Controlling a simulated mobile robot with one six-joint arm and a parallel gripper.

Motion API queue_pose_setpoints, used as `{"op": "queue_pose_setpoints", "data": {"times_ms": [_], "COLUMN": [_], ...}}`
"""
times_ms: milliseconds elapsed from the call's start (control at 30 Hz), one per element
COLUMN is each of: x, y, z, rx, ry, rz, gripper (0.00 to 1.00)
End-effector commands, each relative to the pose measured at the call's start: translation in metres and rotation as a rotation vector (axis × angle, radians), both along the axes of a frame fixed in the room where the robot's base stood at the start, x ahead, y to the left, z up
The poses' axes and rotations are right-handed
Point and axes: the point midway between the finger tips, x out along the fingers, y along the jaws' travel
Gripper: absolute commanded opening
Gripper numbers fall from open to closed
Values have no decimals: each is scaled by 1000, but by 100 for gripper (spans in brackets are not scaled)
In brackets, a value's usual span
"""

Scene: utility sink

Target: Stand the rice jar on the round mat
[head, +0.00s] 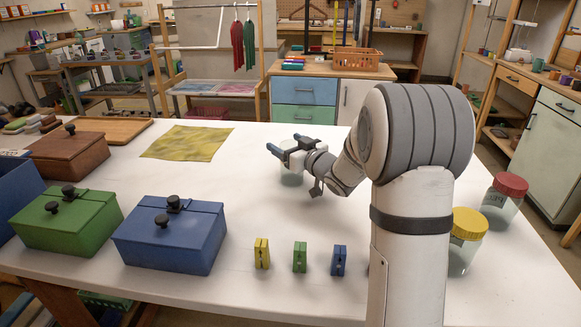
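My gripper (286,144) is over the middle of the white table, with its dark fingertips pointing left and apart. A pale, see-through jar-like body (291,179) shows just below it; its top is hidden by the gripper. I cannot tell whether the fingers touch it or whether it stands on the table. A clear jar with a yellow lid (468,226) stands at the right, partly behind my arm. A clear jar with a red lid (506,190) stands behind it. I cannot tell which jar holds rice. No round mat can be made out.
A blue box (170,240), a green box (62,226) and a brown box (68,157) stand at the left. Yellow, green (300,257) and blue clips stand at the front. A yellow cloth (187,143) lies at the back left. The table between cloth and clips is clear.

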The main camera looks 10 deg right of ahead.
Motion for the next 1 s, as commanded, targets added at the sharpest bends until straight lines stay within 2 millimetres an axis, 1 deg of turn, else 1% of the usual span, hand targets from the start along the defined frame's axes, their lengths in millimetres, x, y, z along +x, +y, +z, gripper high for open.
{"op": "queue_pose_setpoints", "data": {"times_ms": [33, 67, 700, 767, 833, 1000], "x": [0, 0, 0, 0, 0, 0], "y": [0, 0, 1, 1, 1, 1], "z": [0, 0, 0, 0, 1, 3], "rx": [0, 0, 0, 0, 0, 0], "ry": [0, 0, 0, 0, -1, -2], "rz": [0, 0, 1, 1, 1, 1], "gripper": [71, 69, 16, 12, 6, 6]}}
